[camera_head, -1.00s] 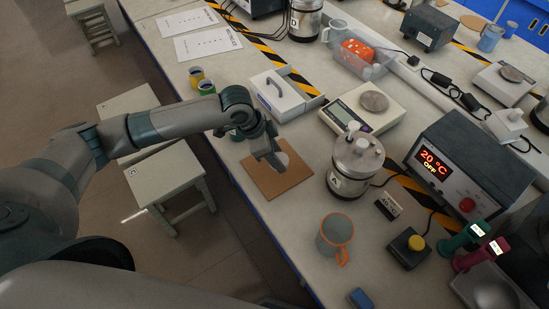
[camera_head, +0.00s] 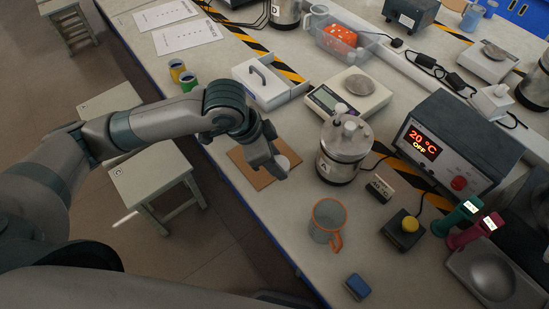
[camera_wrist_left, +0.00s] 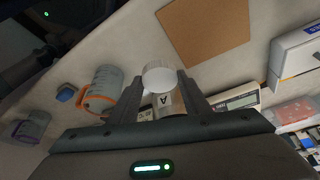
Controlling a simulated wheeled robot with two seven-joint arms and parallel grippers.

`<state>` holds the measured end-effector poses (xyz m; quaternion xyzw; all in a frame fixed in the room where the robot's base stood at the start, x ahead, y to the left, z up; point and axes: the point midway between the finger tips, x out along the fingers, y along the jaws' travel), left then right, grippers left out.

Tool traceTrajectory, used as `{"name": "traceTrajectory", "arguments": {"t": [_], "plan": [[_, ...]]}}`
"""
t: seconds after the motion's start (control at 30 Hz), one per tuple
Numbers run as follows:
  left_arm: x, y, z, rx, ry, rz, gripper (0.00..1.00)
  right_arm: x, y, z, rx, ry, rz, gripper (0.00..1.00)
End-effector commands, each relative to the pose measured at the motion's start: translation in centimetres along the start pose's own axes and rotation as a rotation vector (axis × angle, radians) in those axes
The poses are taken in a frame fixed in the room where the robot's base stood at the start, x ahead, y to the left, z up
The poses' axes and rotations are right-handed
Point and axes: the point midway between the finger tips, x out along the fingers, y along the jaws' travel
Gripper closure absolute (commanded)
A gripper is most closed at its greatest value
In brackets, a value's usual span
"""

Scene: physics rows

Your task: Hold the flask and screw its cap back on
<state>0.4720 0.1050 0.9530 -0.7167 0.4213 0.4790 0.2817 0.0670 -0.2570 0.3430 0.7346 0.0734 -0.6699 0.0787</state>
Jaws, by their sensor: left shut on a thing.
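My left gripper (camera_head: 276,170) is shut on a white round cap (camera_head: 284,163), held above the right edge of a brown mat. In the left wrist view the cap (camera_wrist_left: 159,76) sits between the fingertips of the gripper (camera_wrist_left: 160,85). The steel flask (camera_head: 338,168), with a dark letter label, stands upright on the bench to the right of the gripper, apart from it. Small knobs show on its top. In the left wrist view the flask (camera_wrist_left: 166,102) is mostly hidden behind the fingers. My right gripper is not in view.
An orange-rimmed mug (camera_head: 327,221) and a blue block (camera_head: 357,287) stand in front of the flask. A balance (camera_head: 325,100) and a white carrier box (camera_head: 270,82) stand behind. The heater box (camera_head: 449,147) is at right. The brown mat (camera_head: 246,166) is otherwise bare.

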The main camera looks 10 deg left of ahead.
Motion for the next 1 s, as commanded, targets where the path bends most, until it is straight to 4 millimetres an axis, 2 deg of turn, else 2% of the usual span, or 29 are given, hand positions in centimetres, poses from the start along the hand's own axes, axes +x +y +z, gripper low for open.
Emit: {"name": "traceTrajectory", "arguments": {"t": [0.3,0.47,0.67,1.0], "plan": [[0.0,-0.1,0.0,-0.006,0.000,-0.003,0.81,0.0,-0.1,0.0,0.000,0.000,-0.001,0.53],[-0.7,-1.1,0.0,-0.068,0.001,-0.031,0.81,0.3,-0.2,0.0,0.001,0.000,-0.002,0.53],[-2.7,-4.0,0.0,-0.272,0.003,-0.117,0.81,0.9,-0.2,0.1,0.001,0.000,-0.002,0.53],[-8.7,-9.9,0.1,-0.766,0.005,-0.323,0.81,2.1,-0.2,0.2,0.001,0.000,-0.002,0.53]]}}
